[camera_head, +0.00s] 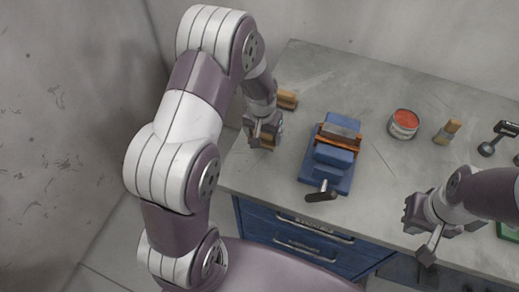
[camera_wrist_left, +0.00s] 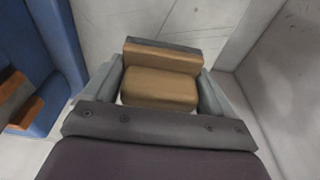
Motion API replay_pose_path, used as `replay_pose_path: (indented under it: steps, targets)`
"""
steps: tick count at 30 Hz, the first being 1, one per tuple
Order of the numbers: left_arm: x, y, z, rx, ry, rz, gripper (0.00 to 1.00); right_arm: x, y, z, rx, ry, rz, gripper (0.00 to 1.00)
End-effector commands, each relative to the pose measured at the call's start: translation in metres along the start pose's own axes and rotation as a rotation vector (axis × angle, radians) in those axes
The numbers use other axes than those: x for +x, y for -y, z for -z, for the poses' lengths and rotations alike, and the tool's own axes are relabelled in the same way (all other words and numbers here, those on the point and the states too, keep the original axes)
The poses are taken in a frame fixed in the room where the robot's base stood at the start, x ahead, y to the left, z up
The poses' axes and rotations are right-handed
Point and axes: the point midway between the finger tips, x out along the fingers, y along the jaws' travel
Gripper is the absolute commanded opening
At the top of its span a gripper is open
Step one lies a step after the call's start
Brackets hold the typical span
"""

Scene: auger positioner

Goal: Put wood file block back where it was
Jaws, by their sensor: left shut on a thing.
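My left gripper (camera_head: 264,133) is shut on the wood file block (camera_head: 262,142), near the left edge of the table. In the left wrist view the wood file block (camera_wrist_left: 160,88) sits between both fingers. It has a rounded tan handle part and a flat wooden part with a dark grey face on the far side. I cannot tell whether it touches the tabletop. My right gripper (camera_head: 421,232) is at the table's front right, with its fingers apart and nothing visible between them.
Another wooden block (camera_head: 287,99) lies just behind my left gripper. A blue vise (camera_head: 331,158) with orange-brown jaw parts stands to the right. A red-topped tin (camera_head: 404,123), a wooden-handled brush (camera_head: 447,132) and a dark tool (camera_head: 498,139) lie further right. A wall borders the left.

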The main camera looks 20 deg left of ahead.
Motion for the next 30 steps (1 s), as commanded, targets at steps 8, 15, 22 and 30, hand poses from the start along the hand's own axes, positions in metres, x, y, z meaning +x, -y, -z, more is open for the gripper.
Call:
replay_pose_path:
  steps: [8, 15, 22, 30]
  targets:
    - [0.046, 0.0, -0.007, -0.001, 0.002, 0.0, 0.56, -0.009, 0.0, 0.001, 0.0, 0.0, 0.0, 0.0]
    - [0.053, 0.0, -0.007, -0.001, -0.002, 0.0, 0.56, -0.009, 0.0, 0.001, 0.0, 0.001, 0.0, 0.0]
    - [0.057, 0.0, -0.008, -0.001, -0.001, 0.0, 1.0, -0.006, 0.0, 0.001, 0.0, 0.001, 0.0, 0.0]
    - [0.053, 0.0, -0.008, -0.001, -0.001, 0.0, 1.0, -0.009, 0.0, 0.001, 0.0, 0.001, 0.0, 0.0]
